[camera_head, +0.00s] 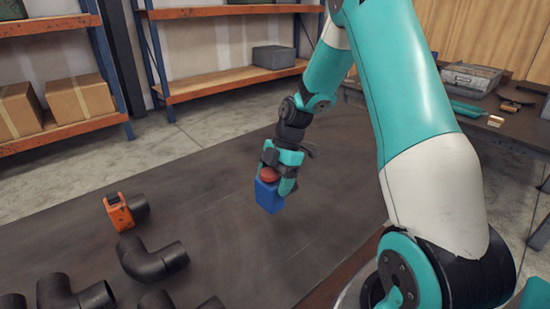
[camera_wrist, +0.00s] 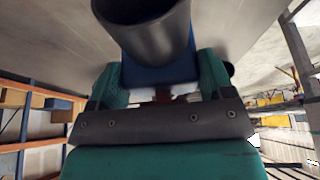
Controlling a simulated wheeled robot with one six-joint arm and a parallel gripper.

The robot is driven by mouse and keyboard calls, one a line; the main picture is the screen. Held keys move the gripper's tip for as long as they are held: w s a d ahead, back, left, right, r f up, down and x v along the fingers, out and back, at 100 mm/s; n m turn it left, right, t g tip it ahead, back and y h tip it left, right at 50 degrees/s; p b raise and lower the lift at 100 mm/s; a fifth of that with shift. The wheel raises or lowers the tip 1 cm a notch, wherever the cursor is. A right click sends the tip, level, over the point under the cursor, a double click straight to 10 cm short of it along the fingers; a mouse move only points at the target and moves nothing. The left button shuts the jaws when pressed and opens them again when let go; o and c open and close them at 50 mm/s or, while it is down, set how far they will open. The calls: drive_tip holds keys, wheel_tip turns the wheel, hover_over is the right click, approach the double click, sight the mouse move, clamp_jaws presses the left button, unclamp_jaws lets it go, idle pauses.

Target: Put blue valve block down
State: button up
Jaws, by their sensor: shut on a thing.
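The blue valve block (camera_head: 268,196) has a red round top (camera_head: 269,174) and hangs from my gripper (camera_head: 277,180) over the dark table near its middle. My gripper is shut on it, with a finger on either side. In the wrist view the blue block (camera_wrist: 160,74) sits between the two teal fingers of my gripper (camera_wrist: 160,82). A dark cylinder (camera_wrist: 145,30) covers part of the block there; I cannot tell whether it is joined to it. Whether the block's bottom touches the table cannot be told.
An orange valve block with a dark pipe end (camera_head: 118,212) stands at the table's left. A black elbow pipe (camera_head: 150,260) and several other black fittings (camera_head: 75,295) lie at the front left. The dark table (camera_head: 215,175) is bare around the blue block. Shelves stand behind.

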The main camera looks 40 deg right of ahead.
drive_tip(key=shift+f+p, duration=0.35)
drive_tip(key=shift+f, duration=2.25)
drive_tip(key=shift+f, duration=0.15)
drive_tip(key=o, duration=1.8)
drive_tip(key=shift+o, duration=0.2)
